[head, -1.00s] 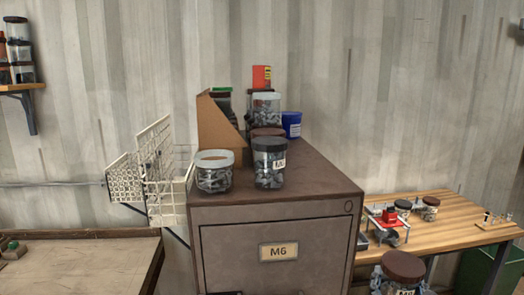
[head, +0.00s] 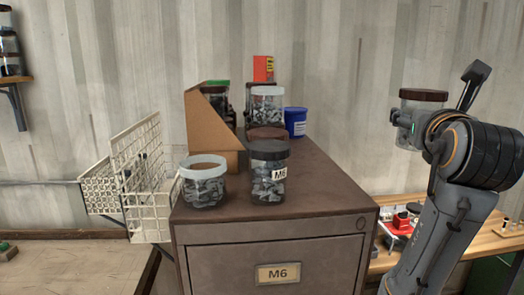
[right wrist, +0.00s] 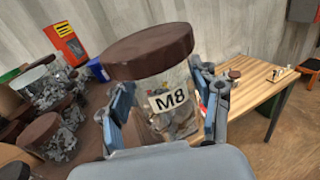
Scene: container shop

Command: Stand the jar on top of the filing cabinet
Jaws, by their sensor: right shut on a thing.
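The jar (head: 424,97) has a brown lid and, in the right wrist view (right wrist: 165,98), clear walls, an M8 label and small metal parts inside. My right gripper (head: 412,128) is shut on the jar, with a finger on each side of its body, as the right wrist view shows (right wrist: 165,108). It holds the jar roughly upright in the air, right of the filing cabinet (head: 318,182) and above its top's level in the head view. The brown cabinet has an M6 drawer label. My left gripper is not in view.
On the cabinet stand a white-lidded jar (head: 203,183), a dark-lidded M6 jar (head: 269,172), a cardboard holder (head: 210,125), a blue tub (head: 295,122) and more jars behind. The cabinet top's right side is bare. A wire basket (head: 150,180) hangs left; a wooden bench (head: 490,240) stands right.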

